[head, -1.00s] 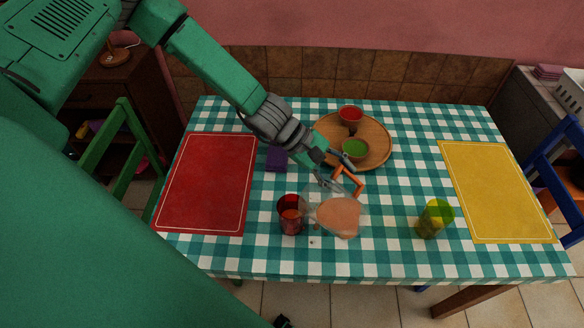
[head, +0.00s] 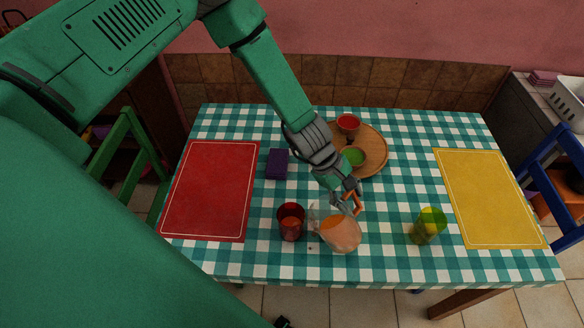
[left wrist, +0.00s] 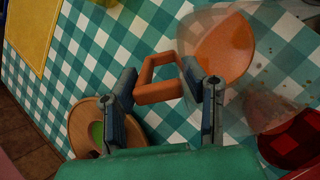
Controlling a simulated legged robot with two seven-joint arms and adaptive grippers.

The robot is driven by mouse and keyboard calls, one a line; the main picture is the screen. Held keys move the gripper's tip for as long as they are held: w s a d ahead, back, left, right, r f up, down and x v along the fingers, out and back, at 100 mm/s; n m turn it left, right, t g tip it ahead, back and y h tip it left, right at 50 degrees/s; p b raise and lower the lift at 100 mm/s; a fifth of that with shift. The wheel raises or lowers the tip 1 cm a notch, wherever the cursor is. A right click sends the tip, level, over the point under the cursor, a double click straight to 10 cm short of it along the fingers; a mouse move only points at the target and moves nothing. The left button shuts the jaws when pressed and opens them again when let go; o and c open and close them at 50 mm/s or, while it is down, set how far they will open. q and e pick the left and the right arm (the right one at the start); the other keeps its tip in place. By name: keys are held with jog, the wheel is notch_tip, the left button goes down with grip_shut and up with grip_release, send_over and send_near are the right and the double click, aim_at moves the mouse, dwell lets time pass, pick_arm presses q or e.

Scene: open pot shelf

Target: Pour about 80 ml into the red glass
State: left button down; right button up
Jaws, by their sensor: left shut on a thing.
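The clear jug (head: 340,234) holds orange liquid and has an orange handle (head: 356,203). My left gripper (head: 350,199) is shut on that handle, which also shows between the fingers in the left wrist view (left wrist: 158,90). The jug looks tilted, its clear mouth side towards the red glass (head: 291,222) just to the left. The red glass stands upright on the checked cloth with some orange liquid inside. I see no clear stream between them. The red glass also shows at the lower right of the left wrist view (left wrist: 295,143). My right gripper is out of view.
A yellow-green glass (head: 428,226) stands to the right. A round wooden tray (head: 376,143) with red and green bowls is behind the jug. A purple block (head: 277,164) lies behind the red glass.

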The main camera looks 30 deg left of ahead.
pick_arm(q)
jog(key=shift+w+d+r+y+p, duration=0.15)
jog(key=shift+d+y+p, duration=0.4)
jog(key=shift+p, duration=0.3)
jog(key=shift+w+d+f+g+y+p, duration=0.2)
jog(key=shift+d+f+g+y+p, duration=0.1)
jog(key=shift+d+f+y+p, duration=0.15)
jog(key=shift+w+d+f+g+y+b, duration=0.15)
jog(key=shift+d+f+g+y+b, duration=0.15)
jog(key=shift+d+f+y+b, duration=0.4)
jog(key=shift+d+f+y+p, duration=0.15)
jog(key=shift+d+y+p, duration=0.2)
jog(key=shift+y, duration=0.25)
